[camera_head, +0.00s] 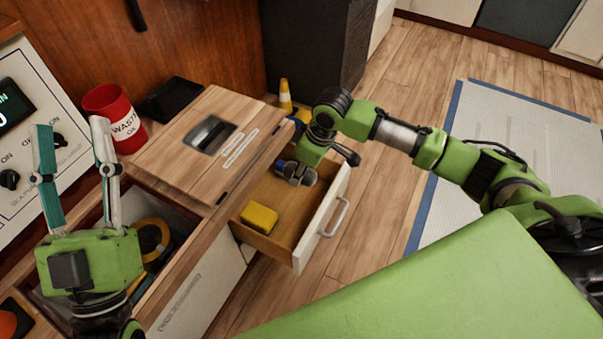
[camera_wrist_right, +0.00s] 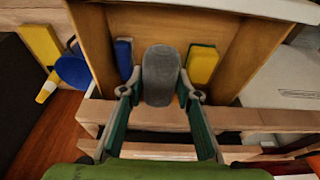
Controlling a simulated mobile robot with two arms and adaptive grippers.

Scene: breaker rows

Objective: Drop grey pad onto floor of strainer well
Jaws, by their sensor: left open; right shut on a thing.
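The grey pad (camera_wrist_right: 162,72) stands between the fingers of my right gripper (camera_wrist_right: 158,92) in the right wrist view. The gripper is shut on it, inside the open drawer. In the head view my right gripper (camera_head: 296,172) is at the far part of the drawer (camera_head: 325,215), and its fingers are hard to make out. An open well (camera_head: 178,210) in the counter, perhaps the strainer well, lies left of the drawer; its floor is mostly hidden. My left gripper (camera_head: 78,165) is open and empty, fingers up, beside this well.
A yellow sponge (camera_head: 260,217) lies in the drawer; a blue block (camera_wrist_right: 123,58) is also there. A yellow ring (camera_head: 152,232) is in the well.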

